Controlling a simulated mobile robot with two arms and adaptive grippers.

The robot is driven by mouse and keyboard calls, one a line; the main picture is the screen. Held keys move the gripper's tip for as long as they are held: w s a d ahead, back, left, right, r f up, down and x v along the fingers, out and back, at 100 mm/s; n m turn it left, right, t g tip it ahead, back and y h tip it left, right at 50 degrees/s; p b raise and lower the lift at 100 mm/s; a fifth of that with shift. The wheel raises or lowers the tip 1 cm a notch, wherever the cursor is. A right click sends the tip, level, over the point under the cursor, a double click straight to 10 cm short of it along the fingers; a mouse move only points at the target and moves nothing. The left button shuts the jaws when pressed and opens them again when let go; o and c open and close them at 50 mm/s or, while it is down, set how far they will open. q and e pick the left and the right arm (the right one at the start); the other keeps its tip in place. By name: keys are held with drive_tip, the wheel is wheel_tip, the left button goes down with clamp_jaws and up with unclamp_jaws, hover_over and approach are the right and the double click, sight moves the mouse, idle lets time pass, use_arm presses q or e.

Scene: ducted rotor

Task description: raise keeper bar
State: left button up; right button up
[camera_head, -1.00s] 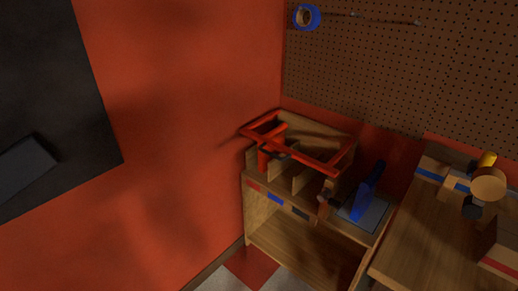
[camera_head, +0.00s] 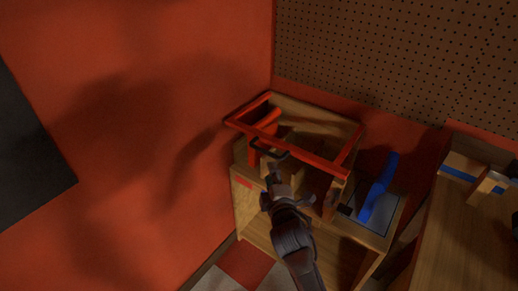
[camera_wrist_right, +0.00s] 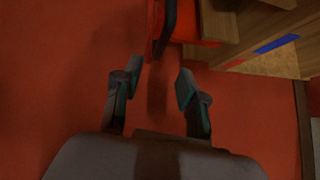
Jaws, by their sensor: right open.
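The keeper bar is a red frame (camera_head: 315,161) lying across the top of a wooden rack, with a dark handle (camera_head: 268,151) on its front bar. My right gripper (camera_head: 271,172) is just in front of and below that handle in the head view, apart from it as far as I can tell. In the right wrist view its two fingers (camera_wrist_right: 155,88) are spread with nothing between them. A red part with a dark strip (camera_wrist_right: 166,28) shows beyond the fingertips there. My arm hides part of the rack front. My left gripper is not in view.
The wooden rack (camera_head: 245,208) stands in the corner against the red wall. A blue tool (camera_head: 377,190) stands on a grey plate to its right. A wooden workbench (camera_head: 452,245) is at the far right, and a pegboard (camera_head: 400,60) hangs behind.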

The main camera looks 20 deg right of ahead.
sight(264, 150)
drive_tip(key=w, duration=0.4)
drive_tip(key=w+d+f, duration=0.1)
drive_tip(key=w, duration=0.7)
drive_tip(key=shift+d+f+b, duration=0.2)
drive_tip(key=shift+f+b, duration=0.2)
clamp_jaws()
